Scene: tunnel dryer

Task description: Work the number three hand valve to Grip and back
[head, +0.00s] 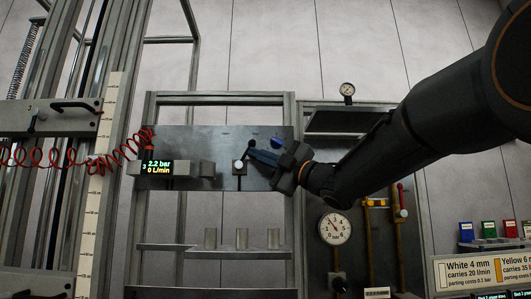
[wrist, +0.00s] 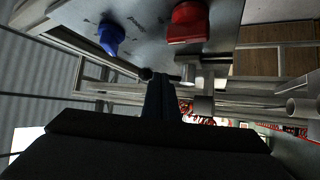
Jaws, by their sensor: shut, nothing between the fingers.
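The number three hand valve (head: 239,165) sits on a grey panel (head: 197,140) in the head view. Its short lever leans up and to the right, ending in a black ball (head: 250,144). A display (head: 158,167) marked 3 reads 2.2 bar and 0 L/min. The lever position lettering is too small to read.
A blue knob (wrist: 110,38) and a red knob (wrist: 188,23) are on the panel close to my gripper. A coiled red hose (head: 120,150) hangs at left. A pressure gauge (head: 335,228) is at lower right.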

